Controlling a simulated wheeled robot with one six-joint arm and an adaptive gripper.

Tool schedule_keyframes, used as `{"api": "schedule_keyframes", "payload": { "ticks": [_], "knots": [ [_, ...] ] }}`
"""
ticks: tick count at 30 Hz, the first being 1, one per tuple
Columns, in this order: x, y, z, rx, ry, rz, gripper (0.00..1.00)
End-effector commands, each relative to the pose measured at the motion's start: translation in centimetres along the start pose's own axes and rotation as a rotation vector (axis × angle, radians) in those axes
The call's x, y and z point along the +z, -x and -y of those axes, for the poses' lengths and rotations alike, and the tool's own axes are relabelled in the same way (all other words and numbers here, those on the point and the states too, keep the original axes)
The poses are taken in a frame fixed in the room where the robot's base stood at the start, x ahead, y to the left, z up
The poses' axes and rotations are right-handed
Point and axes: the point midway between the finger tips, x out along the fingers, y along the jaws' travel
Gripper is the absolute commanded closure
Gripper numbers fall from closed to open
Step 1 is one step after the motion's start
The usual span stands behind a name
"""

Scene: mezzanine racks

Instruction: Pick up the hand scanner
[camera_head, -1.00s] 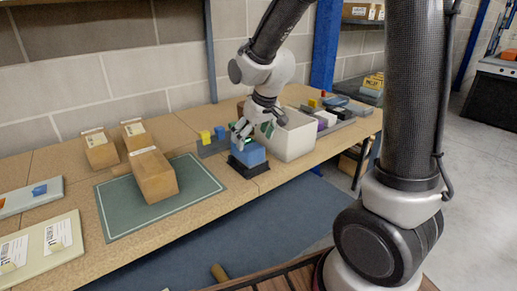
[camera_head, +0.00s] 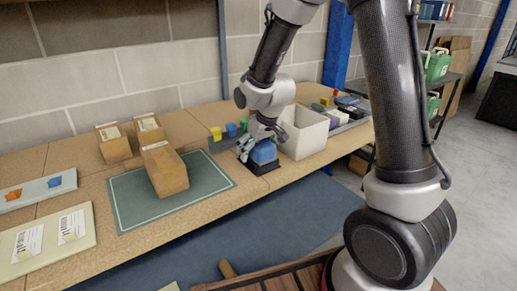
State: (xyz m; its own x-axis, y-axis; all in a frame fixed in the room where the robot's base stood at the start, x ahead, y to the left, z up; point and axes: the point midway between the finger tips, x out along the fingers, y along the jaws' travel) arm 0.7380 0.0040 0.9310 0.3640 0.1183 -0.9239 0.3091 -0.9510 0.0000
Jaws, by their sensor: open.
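A blue block-like item (camera_head: 264,152), probably the hand scanner, sits on a black base (camera_head: 262,168) near the front edge of the wooden bench. Its finer shape is too small to make out. My gripper (camera_head: 245,149) is open, pointing down at the left and upper side of the blue item, very close to it. I cannot tell whether the fingers touch it or are around it. The gripper hides part of its far left side.
A white bin (camera_head: 304,135) stands close on the right. A grey tray (camera_head: 220,142) with yellow and blue pieces is behind left. A cardboard box (camera_head: 165,170) lies on the green mat (camera_head: 212,183), with smaller boxes behind. The mat's front strip is clear.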

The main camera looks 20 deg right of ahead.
Motion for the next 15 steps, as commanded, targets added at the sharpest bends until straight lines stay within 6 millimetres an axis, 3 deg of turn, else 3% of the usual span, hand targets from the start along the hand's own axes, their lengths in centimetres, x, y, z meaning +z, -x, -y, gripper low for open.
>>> {"api": "schedule_keyframes", "payload": {
  "ticks": [15],
  "knots": [
    [0.20, -0.44, 0.00, 0.000, 0.000, 0.000, 0.14]
  ]
}}
